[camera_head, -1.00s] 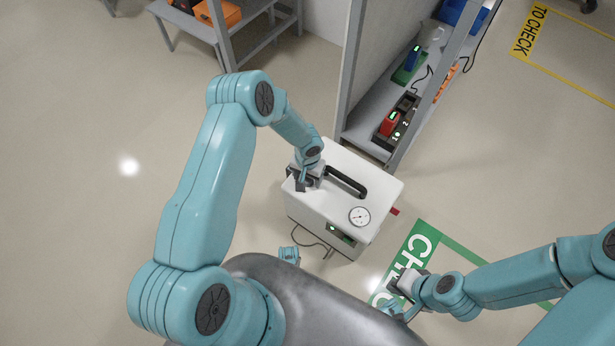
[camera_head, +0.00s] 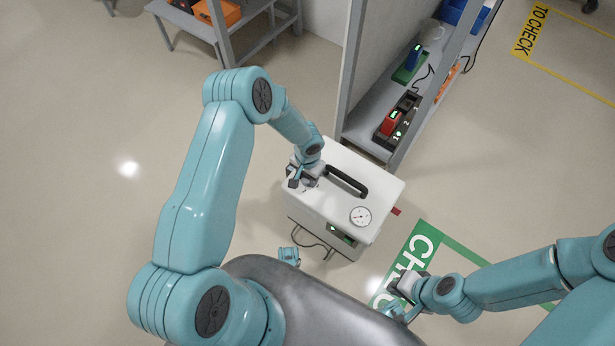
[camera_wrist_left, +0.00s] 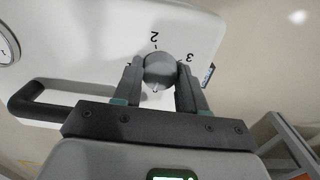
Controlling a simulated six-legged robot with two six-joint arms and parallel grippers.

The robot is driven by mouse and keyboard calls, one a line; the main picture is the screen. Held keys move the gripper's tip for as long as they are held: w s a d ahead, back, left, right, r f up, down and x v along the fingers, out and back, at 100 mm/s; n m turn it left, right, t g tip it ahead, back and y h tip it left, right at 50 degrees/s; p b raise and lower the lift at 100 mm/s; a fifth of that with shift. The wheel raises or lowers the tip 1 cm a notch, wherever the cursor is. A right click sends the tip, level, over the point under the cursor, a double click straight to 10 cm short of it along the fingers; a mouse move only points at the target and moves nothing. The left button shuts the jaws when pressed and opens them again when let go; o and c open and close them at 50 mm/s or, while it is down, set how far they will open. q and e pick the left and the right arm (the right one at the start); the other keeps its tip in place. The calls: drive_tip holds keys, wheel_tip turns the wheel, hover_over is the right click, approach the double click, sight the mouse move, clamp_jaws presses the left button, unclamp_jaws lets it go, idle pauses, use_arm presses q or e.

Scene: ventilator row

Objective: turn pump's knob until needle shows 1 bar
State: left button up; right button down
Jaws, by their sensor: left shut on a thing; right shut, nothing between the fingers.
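The pump (camera_head: 338,200) is a white box with a black handle (camera_head: 346,182) and a round dial gauge (camera_head: 360,217) on top. In the left wrist view my left gripper (camera_wrist_left: 158,88) is shut on the grey knob (camera_wrist_left: 160,70), one finger on each side. The marks 2 and 3 show around the knob; another mark is mostly hidden by a finger. In the head view my left gripper (camera_head: 302,182) covers the knob. The gauge's needle is too small to read, and the gauge is cut off in the wrist view. My right gripper (camera_head: 394,310) is shut and empty, away from the pump.
A grey shelf (camera_head: 398,150) with red and blue devices stands right behind the pump. A green floor marking (camera_head: 424,241) lies to the right. A cable (camera_head: 312,243) runs at the pump's front. The floor to the left is clear.

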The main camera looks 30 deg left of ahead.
use_arm(q)
drive_tip(key=shift+m+b, duration=0.6)
drive_tip(key=shift+m, duration=0.9)
drive_tip(key=shift+w, duration=0.1)
drive_tip(key=o, duration=1.1)
drive_tip(key=shift+c, duration=0.2)
wheel_tip(320, 180, up, 16)
drive_tip(key=p, duration=0.4)
drive_tip(key=shift+r, duration=0.2)
